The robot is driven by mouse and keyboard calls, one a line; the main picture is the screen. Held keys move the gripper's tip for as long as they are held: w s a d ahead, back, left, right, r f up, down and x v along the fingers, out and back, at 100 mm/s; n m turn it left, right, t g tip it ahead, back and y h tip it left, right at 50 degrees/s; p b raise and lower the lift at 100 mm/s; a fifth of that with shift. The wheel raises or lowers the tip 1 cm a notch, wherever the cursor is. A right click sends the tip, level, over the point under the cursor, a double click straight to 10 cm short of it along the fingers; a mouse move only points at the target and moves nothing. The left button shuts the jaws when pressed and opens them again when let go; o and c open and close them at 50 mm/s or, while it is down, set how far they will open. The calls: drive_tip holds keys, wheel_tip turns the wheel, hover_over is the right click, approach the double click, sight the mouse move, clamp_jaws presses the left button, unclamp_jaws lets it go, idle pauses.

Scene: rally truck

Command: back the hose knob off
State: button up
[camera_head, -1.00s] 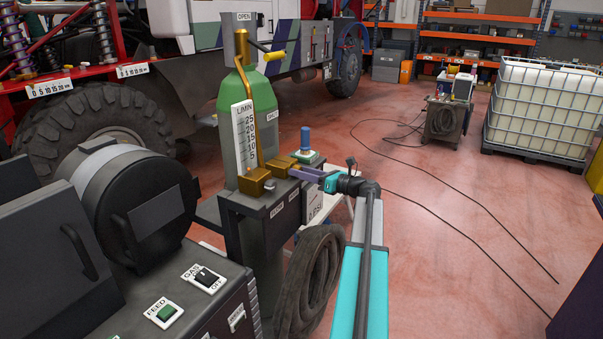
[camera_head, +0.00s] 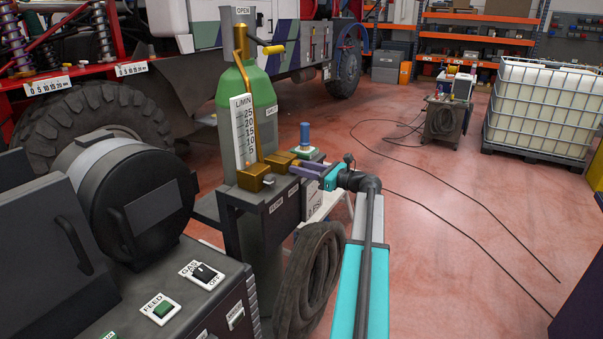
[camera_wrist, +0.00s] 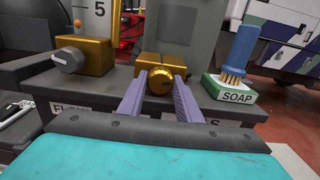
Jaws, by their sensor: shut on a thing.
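The brass hose knob (camera_wrist: 160,81) sits at the front of a brass block (camera_wrist: 168,63) on the dark ledge. My gripper (camera_wrist: 160,88) has its two purple fingers on either side of the knob and is shut on it, as the wrist view shows. In the head view my gripper (camera_head: 300,169) reaches in from the right, and the knob is mostly hidden by the fingers. A second brass block (camera_head: 255,178) with a grey knob (camera_wrist: 69,60) stands to the left, below the L/MIN scale (camera_head: 244,132).
A blue-handled brush (camera_wrist: 240,50) stands in the SOAP tray (camera_wrist: 232,88) just right of the knob. A green gas bottle (camera_head: 240,95) rises behind the ledge.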

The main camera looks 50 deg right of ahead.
drive_tip(key=shift+n+b, duration=1.15)
drive_tip(key=shift+n, duration=0.35)
drive_tip(key=o, duration=0.8)
drive_tip(key=b+v, duration=0.2)
drive_tip(key=v, duration=1.1)
drive_tip(key=shift+s+b, duration=0.4)
drive_tip(key=shift+o, duration=1.2)
